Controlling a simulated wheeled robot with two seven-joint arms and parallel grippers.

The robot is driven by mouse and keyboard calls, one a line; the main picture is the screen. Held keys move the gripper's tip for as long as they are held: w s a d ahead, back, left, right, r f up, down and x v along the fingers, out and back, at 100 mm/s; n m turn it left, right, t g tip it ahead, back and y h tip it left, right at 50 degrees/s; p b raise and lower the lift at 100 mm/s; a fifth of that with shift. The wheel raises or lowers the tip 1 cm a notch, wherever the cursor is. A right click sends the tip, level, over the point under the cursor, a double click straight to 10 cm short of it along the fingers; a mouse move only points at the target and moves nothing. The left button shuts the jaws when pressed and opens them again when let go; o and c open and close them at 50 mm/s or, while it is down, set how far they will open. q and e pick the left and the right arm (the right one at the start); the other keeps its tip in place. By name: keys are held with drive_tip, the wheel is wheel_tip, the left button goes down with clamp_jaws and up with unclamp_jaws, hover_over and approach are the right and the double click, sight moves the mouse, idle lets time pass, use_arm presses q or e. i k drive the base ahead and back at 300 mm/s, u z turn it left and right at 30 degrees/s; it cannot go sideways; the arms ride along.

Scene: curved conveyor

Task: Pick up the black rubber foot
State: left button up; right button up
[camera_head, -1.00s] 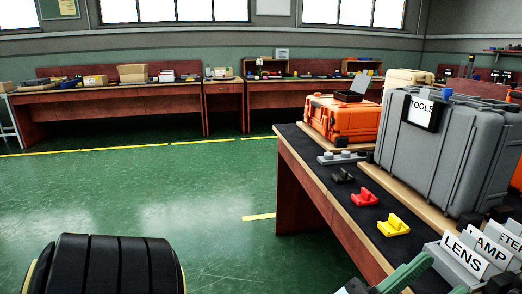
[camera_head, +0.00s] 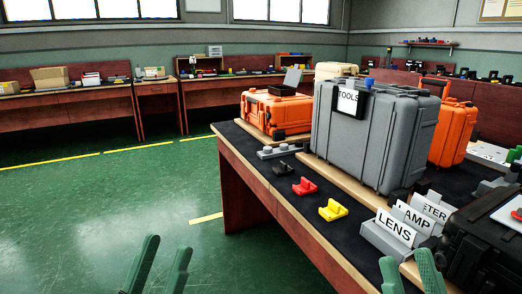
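A small black piece (camera_head: 283,168) lies on the dark mat of the right-hand table, near its left edge. It may be the black rubber foot, but it is too small to be sure. My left gripper (camera_head: 168,245) shows at the bottom, left of the table, with two green fingers apart and nothing between them. My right gripper (camera_head: 406,257) is at the bottom right, in front of the card holder, its green fingers apart and empty. Both grippers are well apart from the black piece.
A red piece (camera_head: 305,187) and a yellow piece (camera_head: 333,210) lie nearer than the black one. A grey knobbed block (camera_head: 279,151) lies behind it. A grey tool case (camera_head: 377,135), orange case (camera_head: 274,112) and LENS card holder (camera_head: 385,240) stand on the table (camera_head: 262,176). Floor at left is clear.

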sight(299, 144)
drive_tip(key=k, duration=0.5)
drive_tip(key=u, duration=1.5)
drive_tip(key=i, duration=0.9)
drive_tip(key=z, duration=2)
